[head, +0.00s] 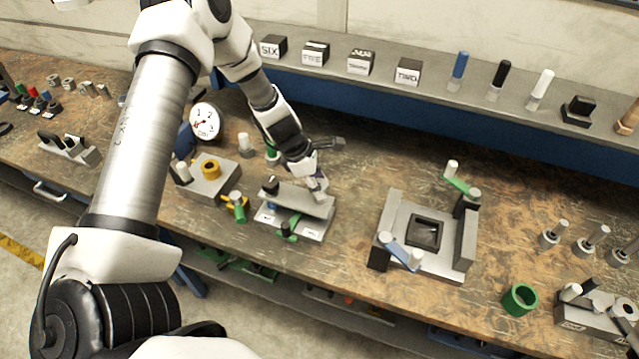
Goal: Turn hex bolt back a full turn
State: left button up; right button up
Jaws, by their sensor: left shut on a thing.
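My left gripper (318,188) points down at the right end of a raised grey plate on a small bench fixture (310,230). Its fingers are shut on a small part there, apparently the hex bolt, which the fingers hide almost wholly. I cannot tell the bolt's angle. A black knob stands at the plate's left end, and a green-handled part sits at the fixture's front. My right gripper is not in view.
A grey block with a yellow ring (210,167) and a dial gauge (204,121) stand left of the fixture. A grey frame with a black square socket (425,232) stands to the right. A dark-headed tool (330,144) is close behind my gripper.

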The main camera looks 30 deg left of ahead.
pick_arm(q)
jog(key=shift+s+d+f+n+b, duration=0.1)
jog(key=shift+f+n+b, duration=0.15)
jog(key=shift+n, duration=0.25)
jog(key=shift+s+f+n+b, duration=0.1)
jog(key=shift+n+b, duration=0.25)
jog(key=shift+n, duration=0.15)
jog(key=n+t+y+b, duration=0.1)
jog(key=n+b, duration=0.2)
jog(key=shift+f+n+b, duration=0.1)
jog(key=shift+n+b, duration=0.2)
jog(key=shift+r+n+t+y+b, duration=0.2)
jog(key=shift+n+y+b, duration=0.15)
jog(key=shift+n+b, duration=0.4)
jog(key=shift+r+n+t+y+b, duration=0.1)
jog(key=shift+n+t+y+b, duration=0.2)
jog(key=shift+n+b, duration=0.4)
jog(key=o, duration=1.1)
jog(key=shift+o, duration=0.2)
jog(key=shift+r, duration=0.1)
jog(key=shift+v, duration=0.8)
jog(key=v, duration=0.5)
jog(key=shift+r, duration=0.35)
